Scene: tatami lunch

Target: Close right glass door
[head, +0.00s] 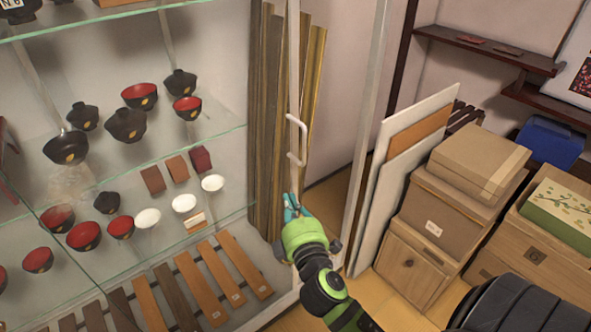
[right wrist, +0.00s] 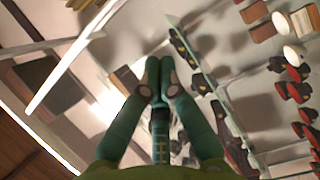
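The glass cabinet's door has a white upright frame (head: 292,60) with a white bar handle (head: 298,140), in the middle of the head view. A second white upright (head: 368,120) stands to its right; wall and floor show between them. I cannot tell exactly how far the door stands open. My right gripper (head: 292,205) is just below the handle, close to the frame; contact is unclear. In the right wrist view its teal fingers (right wrist: 157,68) are together with nothing seen between them. A pale bar (right wrist: 75,60) runs at upper left there. My left gripper is out of view.
Glass shelves hold dark and red bowls (head: 126,124), white bowls (head: 184,203) and wooden strips (head: 204,285). Tall planks (head: 270,120) stand near the handle. Panels (head: 400,170) and cardboard boxes (head: 445,215) stand at the right, close to my right arm.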

